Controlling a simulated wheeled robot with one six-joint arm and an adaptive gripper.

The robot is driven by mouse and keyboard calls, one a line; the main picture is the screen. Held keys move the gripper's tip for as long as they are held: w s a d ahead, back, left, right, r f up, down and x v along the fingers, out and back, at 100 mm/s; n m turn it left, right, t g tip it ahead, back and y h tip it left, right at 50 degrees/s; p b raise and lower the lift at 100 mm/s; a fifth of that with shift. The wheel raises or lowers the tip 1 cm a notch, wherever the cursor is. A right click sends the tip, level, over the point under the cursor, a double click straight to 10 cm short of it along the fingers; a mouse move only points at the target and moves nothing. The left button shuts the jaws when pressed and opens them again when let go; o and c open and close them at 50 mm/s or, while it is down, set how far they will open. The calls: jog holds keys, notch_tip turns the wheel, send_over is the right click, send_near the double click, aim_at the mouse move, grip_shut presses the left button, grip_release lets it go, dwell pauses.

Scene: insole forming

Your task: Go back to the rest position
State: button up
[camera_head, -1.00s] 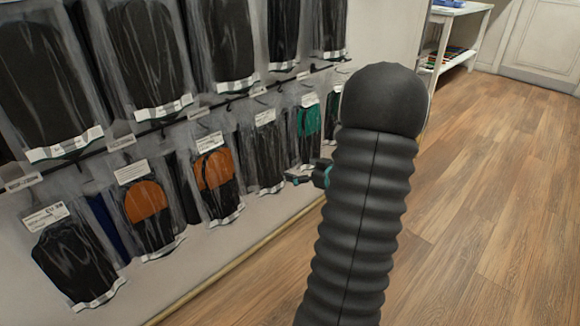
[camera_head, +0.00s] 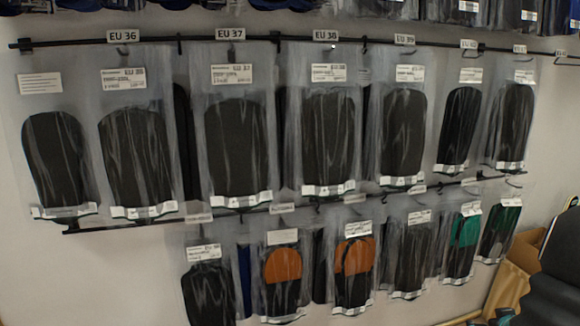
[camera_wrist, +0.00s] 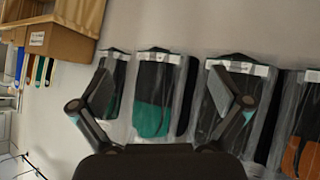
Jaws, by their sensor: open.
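My gripper (camera_wrist: 168,98) is in the wrist view with its two fingers spread wide apart and nothing between them. Beyond it hang bagged insoles, among them a black and green pair (camera_wrist: 152,100) seen between the fingers. In the head view part of my arm shows at the lower right edge, and the gripper cannot be made out there.
A wall rack holds bagged dark insoles (camera_head: 238,150) on an upper rail (camera_head: 275,41) with size tags. Orange and black insoles (camera_head: 283,280) hang on the lower row. A cardboard box (camera_head: 508,290) stands at lower right; a brown box (camera_wrist: 60,42) shows in the wrist view.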

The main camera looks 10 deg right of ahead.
jog(key=s+a+r+m+g, duration=0.3)
jog(key=s+a+r+g, duration=0.3)
jog(key=a, duration=0.3)
jog(key=s+a+r+n+t+y, duration=0.1)
jog(key=a+r, duration=0.3)
jog(key=a, duration=0.8)
jog(key=s+a+r+n+t+y, duration=0.1)
jog(key=a+r, duration=0.4)
jog(key=a, duration=0.7)
jog(key=s+a+r+n+y, duration=0.2)
jog(key=s+a+r+n, duration=0.1)
jog(key=a, duration=0.9)
jog(key=shift+s+r+t+y, duration=0.2)
jog(key=shift+r+t+y, duration=0.15)
jog(key=shift+r, duration=0.35)
